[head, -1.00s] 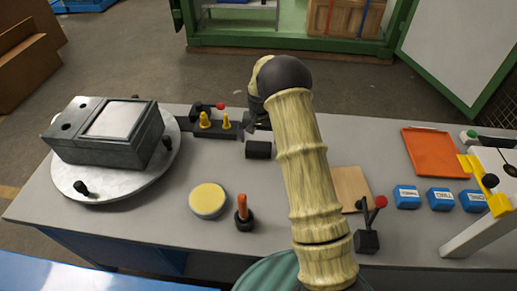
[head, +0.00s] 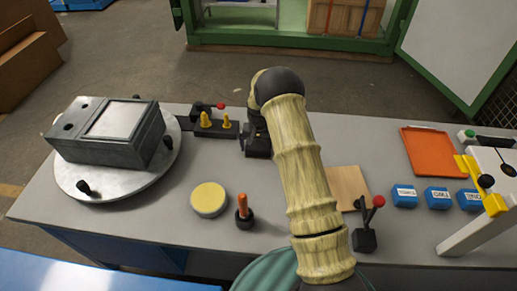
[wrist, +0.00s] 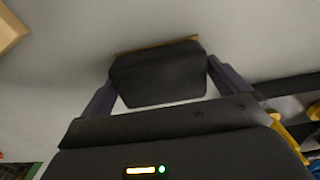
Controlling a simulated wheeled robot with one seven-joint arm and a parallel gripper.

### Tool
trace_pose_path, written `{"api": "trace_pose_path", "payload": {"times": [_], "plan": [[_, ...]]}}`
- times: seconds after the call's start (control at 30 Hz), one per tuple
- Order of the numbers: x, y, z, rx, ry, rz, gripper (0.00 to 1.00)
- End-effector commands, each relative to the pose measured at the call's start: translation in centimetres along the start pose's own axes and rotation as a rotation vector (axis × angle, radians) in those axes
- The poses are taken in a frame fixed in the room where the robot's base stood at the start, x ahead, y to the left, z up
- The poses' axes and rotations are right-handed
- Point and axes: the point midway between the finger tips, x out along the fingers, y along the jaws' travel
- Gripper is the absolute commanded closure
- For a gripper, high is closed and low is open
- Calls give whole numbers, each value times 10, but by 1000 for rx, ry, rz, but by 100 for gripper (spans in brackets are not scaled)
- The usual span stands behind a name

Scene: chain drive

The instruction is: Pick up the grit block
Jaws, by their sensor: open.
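The grit block is a dark grey block with a thin tan edge along its far side. In the wrist view the grit block (wrist: 160,76) lies on the grey table between the two fingers of my gripper (wrist: 162,68). The fingers are open, one at each side of the block, and a light gap shows between the block and the palm. Whether either finger touches it I cannot tell. In the head view my gripper (head: 257,143) is low at the block's place and mostly hides it.
Left of my gripper in the head view stand a holder with yellow cones (head: 215,124) and a round plate (head: 75,185) bearing a grey box. Blue boxes (head: 437,198) stand right.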

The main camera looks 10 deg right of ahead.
Motion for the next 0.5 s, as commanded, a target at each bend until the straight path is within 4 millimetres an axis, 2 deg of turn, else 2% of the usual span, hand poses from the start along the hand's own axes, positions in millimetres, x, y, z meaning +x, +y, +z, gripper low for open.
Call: {"api": "trace_pose_path", "payload": {"times": [0.3,0.37,0.5], "plan": [[0,0,0,0,0,0,0],[0,0,0,0,0,0,10],[0,0,0,0,0,0,37]]}}
